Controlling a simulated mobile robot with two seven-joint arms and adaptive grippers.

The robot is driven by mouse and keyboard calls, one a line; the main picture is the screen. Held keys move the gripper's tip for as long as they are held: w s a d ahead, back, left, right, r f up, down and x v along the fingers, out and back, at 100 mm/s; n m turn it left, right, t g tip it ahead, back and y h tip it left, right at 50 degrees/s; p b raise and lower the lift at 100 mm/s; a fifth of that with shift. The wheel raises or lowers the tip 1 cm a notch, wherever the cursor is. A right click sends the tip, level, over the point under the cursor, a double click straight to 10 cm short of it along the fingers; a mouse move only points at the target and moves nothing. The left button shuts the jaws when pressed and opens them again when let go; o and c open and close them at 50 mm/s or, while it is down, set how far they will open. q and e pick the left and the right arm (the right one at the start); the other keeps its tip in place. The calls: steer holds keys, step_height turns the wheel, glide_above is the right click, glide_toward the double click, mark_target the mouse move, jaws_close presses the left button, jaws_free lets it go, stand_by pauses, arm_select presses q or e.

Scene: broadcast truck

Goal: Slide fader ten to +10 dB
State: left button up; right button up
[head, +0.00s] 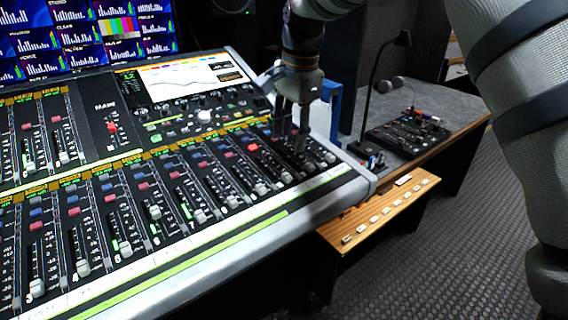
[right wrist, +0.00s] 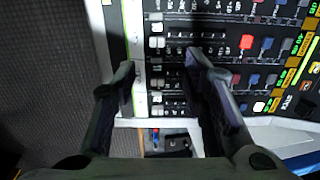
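The mixing console (head: 300,196) carries rows of faders across the head view. The faders at its right end have pale caps low in their tracks. A fader cap (head: 286,177) in the column of the lit red button (head: 253,147) appears to be fader ten, though its number is too small to read. My right gripper (head: 290,134) points down over the console's right end. In the right wrist view my right gripper (right wrist: 160,64) has its fingers apart, with fader caps (right wrist: 157,82) showing between and beyond them. No contact is clear. My left gripper is out of view.
A meter screen (head: 120,27) stands behind the console. A blue frame (head: 334,107) is just behind my right gripper. A grey side desk (head: 455,103) holds a small control panel (head: 408,133) and a lamp (head: 402,38). A wooden ledge with buttons (head: 375,213) adjoins the console. Open floor lies right.

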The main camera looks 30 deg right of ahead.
mark_target(287, 175)
steer(key=f, duration=0.6)
steer(key=w+f, duration=0.1)
steer(key=f, duration=0.3)
steer(key=shift+a, duration=0.1)
jaws_close()
